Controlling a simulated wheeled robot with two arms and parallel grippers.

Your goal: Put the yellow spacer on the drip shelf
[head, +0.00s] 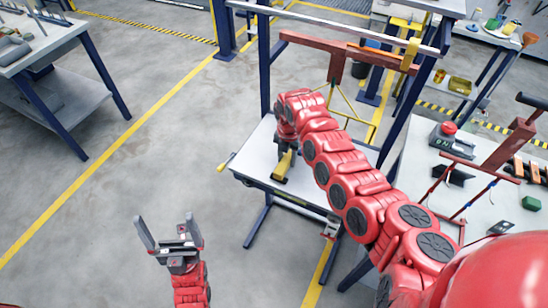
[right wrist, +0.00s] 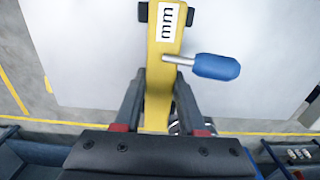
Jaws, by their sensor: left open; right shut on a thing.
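The yellow spacer (right wrist: 163,55) fills the upper middle of the right wrist view, with a white "mm" label and a blue-handled pin at its side. My right gripper (right wrist: 158,95) is shut on its near part. In the head view the spacer (head: 282,166) is small and partly hidden by my right gripper. It is over the pale drip shelf (head: 255,160), under the blue frame. Whether the spacer touches the shelf I cannot tell. My left gripper (head: 167,230) is open and empty over the floor at lower left, away from the shelf.
A red hanging bar with yellow wires (head: 335,60) is above the shelf, close to my right arm. A bench (head: 480,215) with a red button box (head: 452,138) stands at right. Another workbench (head: 45,40) is at upper left. Open floor lies between.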

